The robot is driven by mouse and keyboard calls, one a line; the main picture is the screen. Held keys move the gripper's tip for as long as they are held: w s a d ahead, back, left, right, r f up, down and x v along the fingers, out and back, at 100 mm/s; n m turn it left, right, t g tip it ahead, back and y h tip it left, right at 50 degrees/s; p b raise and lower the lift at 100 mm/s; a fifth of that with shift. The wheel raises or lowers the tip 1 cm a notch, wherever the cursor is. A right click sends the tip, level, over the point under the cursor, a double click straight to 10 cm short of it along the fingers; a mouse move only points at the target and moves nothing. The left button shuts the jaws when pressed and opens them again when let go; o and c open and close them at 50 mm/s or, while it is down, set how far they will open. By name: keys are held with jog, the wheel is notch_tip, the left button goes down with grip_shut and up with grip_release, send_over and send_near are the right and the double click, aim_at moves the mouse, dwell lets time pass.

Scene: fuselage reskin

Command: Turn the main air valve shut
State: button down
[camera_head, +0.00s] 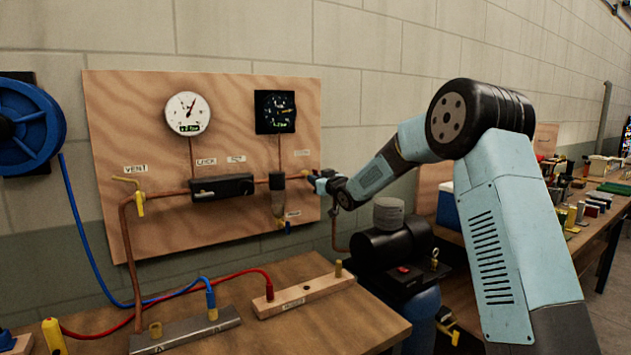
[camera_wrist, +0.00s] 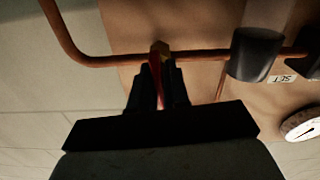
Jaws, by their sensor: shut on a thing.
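The main air valve appears to be the red-handled valve (camera_wrist: 154,68) on the copper pipe in the wrist view, with a brass body (camera_wrist: 160,47). My gripper (camera_wrist: 158,90) is shut on its red handle. In that view the handle runs from the pipe back between the fingers, crosswise to the pipe. Its exact angle is hard to tell. In the head view my gripper (camera_head: 319,185) is at the right edge of the plywood board (camera_head: 230,100) and hides most of the valve. The small label above it is unreadable.
A filter bowl (camera_head: 278,200) hangs just left of my gripper; a dark cylinder (camera_wrist: 257,52) sits beside it in the wrist view. The board carries a white gauge (camera_head: 187,113), a dark gauge (camera_head: 275,112) and a yellow vent lever (camera_head: 140,203). A black compressor (camera_head: 390,248) stands below my arm.

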jog(key=shift+f+m, duration=0.3)
jog(key=shift+m, duration=0.3)
jog(key=c, duration=1.5)
grip_release()
jog(key=shift+a, duration=0.1)
jog(key=o, duration=0.3)
jog(key=shift+r, duration=0.2)
jog(key=v, duration=1.4)
jog(key=shift+w, duration=0.1)
